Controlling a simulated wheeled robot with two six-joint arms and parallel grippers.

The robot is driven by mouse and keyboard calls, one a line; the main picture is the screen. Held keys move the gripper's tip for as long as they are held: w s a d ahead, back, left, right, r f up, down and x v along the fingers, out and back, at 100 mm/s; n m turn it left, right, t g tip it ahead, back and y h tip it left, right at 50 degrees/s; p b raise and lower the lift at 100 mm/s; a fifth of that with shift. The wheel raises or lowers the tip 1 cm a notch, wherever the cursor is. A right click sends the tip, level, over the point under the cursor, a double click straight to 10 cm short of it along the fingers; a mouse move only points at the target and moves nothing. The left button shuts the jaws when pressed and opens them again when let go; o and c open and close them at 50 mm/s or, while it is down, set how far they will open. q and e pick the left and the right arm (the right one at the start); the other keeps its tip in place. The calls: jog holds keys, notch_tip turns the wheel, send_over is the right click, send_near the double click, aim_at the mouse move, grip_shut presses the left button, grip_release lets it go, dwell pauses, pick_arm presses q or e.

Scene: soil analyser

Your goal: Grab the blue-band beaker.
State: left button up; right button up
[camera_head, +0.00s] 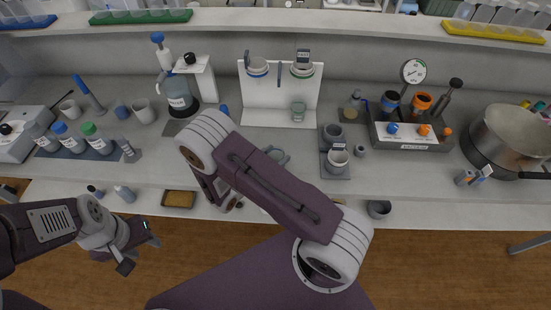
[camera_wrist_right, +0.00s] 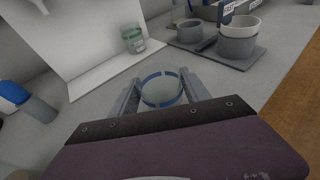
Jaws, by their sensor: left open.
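The blue-band beaker (camera_wrist_right: 160,90) is clear glass with a blue band and stands on the counter in the right wrist view. My right gripper (camera_wrist_right: 160,82) has one finger on each side of it. The fingers are close to the glass; I cannot tell whether they press on it. In the head view my right arm hides most of this spot. A green-banded glass beaker (camera_wrist_right: 133,40) stands beyond it on the white stand's base; it also shows in the head view (camera_head: 298,111). My left gripper (camera_head: 138,250) is open and empty, low at the left, in front of the counter.
Grey holders with a white cup (camera_head: 338,157) stand right of the beaker. A white stand (camera_head: 279,90) is behind. A vacuum unit (camera_head: 410,135) and a large metal pot (camera_head: 510,135) are at the right. Capped bottles (camera_head: 95,138) stand at the left.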

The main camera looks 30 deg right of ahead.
aim_at(275, 152)
jog(key=c, duration=0.8)
jog(key=shift+r, duration=0.1)
jog(key=shift+r, duration=0.35)
notch_tip(275, 152, up, 3)
jog(key=shift+f, duration=0.2)
jog(key=s+d+r+p, duration=0.3)
jog(key=s+r+p, duration=0.4)
jog(key=s+p, duration=0.2)
jog(key=shift+s+r, duration=0.25)
jog(key=shift+s, duration=0.95)
